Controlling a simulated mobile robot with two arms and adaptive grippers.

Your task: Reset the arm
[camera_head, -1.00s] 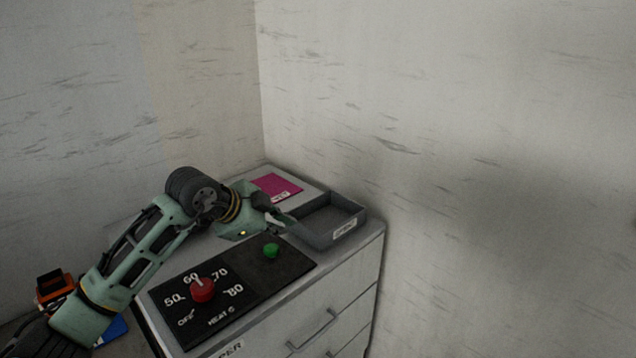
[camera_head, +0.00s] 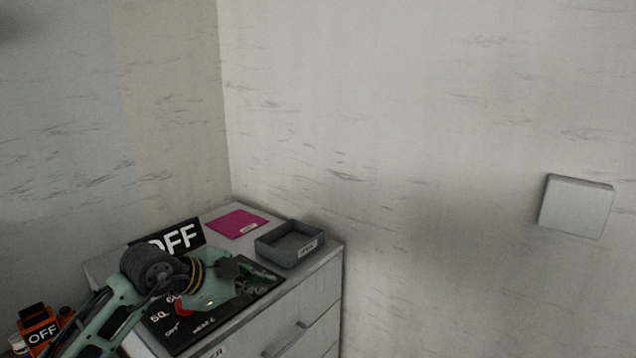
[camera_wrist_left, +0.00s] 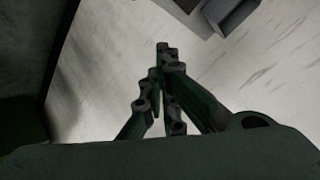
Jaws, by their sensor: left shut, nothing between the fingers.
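My left arm comes in from the lower left in the head view. Its gripper (camera_head: 262,274) is over the right part of the black control panel (camera_head: 183,336) on the cabinet top. In the left wrist view the gripper's fingers (camera_wrist_left: 163,52) are together with nothing between them. The red knob (camera_head: 183,307) shows only in part behind my arm. The panel's green button is not visible. My right gripper is not in any view.
On the cabinet lie a grey open tray (camera_head: 262,248) and a magenta sheet (camera_head: 237,223). A black OFF sign (camera_head: 186,235) stands behind my arm. An orange box marked OFF (camera_head: 42,331) is at lower left. A pale wall plate (camera_head: 576,207) is at right.

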